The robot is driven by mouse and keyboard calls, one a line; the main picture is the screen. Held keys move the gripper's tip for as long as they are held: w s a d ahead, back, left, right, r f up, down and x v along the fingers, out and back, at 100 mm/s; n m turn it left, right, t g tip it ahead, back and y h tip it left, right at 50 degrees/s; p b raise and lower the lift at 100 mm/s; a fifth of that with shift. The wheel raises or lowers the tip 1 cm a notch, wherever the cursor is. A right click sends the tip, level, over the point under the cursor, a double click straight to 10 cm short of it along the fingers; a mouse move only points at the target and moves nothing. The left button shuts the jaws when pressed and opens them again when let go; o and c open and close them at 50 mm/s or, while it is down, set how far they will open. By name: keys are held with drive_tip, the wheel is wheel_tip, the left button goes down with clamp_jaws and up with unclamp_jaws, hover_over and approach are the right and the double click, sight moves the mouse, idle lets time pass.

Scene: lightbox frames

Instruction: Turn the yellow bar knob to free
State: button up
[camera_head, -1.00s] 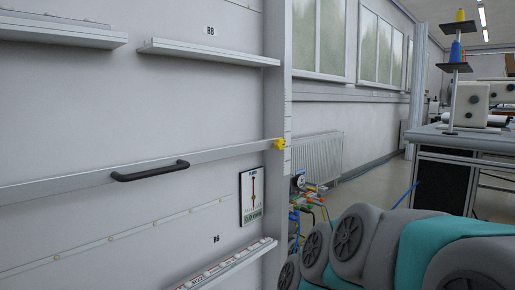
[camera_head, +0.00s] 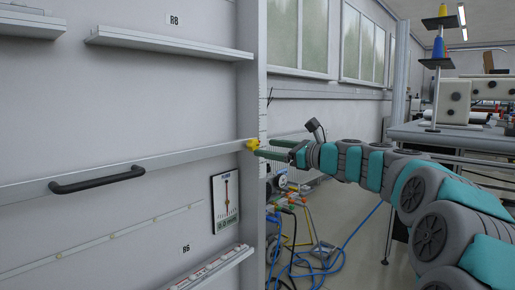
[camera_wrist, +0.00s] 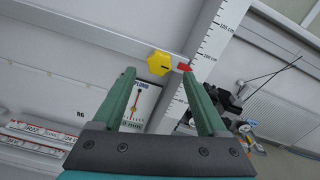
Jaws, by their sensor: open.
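The yellow knob (camera_head: 252,145) sits at the right end of the horizontal rail, beside the upright post with the scale. In the wrist view the yellow knob (camera_wrist: 159,63) shows a dark line across its face, and a red pointer (camera_wrist: 184,67) lies just right of it. My gripper (camera_head: 262,147) is open, its two green fingers reaching left to the knob area in the head view. In the wrist view my gripper (camera_wrist: 160,84) has its fingers spread, with the knob seen beyond and between the tips. I cannot tell whether the fingers touch it.
The rail (camera_head: 190,156) carries a black handle (camera_head: 98,179). A dial plate (camera_head: 226,200) hangs below the knob. The scale strip (camera_wrist: 213,38) runs up the post. Cables and fittings (camera_head: 295,215) lie right of the post. A workbench (camera_head: 450,132) stands at the right.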

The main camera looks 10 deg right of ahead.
sight(256, 146)
drive_tip(key=shift+x, duration=2.4)
drive_tip(key=shift+s, duration=0.1)
clamp_jaws()
